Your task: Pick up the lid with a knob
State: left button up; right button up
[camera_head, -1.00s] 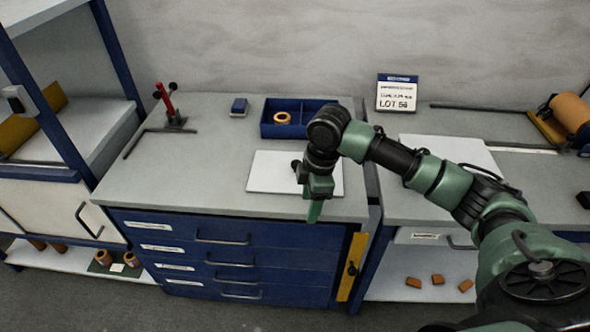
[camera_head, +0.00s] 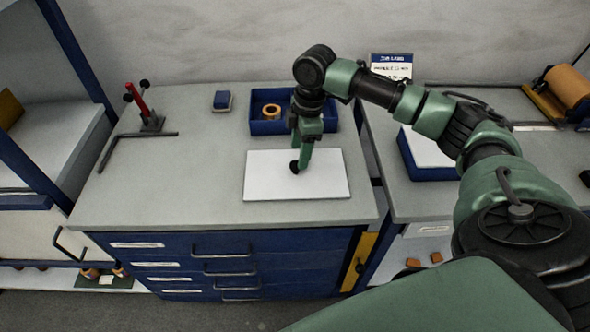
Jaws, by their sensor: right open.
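The lid is a flat white plate (camera_head: 325,185) lying on the grey top of the left workbench. A round black knob (camera_head: 294,167) stands near its middle. My right gripper (camera_head: 301,165) points down over the plate, with a green finger just beside the knob on its right. The gripper is open, and the knob does not look clamped. The other finger is hard to make out, and I cannot tell whether the visible finger touches the knob. My left gripper is not in view.
A blue tray (camera_head: 262,127) holding an orange ring (camera_head: 271,111) stands behind the lid. A white-topped blue box (camera_head: 408,160) is on the right bench. The bench's front left is clear.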

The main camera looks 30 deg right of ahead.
aim_at(295, 163)
jog(key=f, duration=0.3)
jog(key=shift+w+a+p, duration=0.25)
jog(key=shift+a+p, duration=0.05)
jog(key=shift+p, duration=0.05)
jog(key=shift+f, duration=0.6)
jog(key=shift+w, duration=0.1)
grip_shut()
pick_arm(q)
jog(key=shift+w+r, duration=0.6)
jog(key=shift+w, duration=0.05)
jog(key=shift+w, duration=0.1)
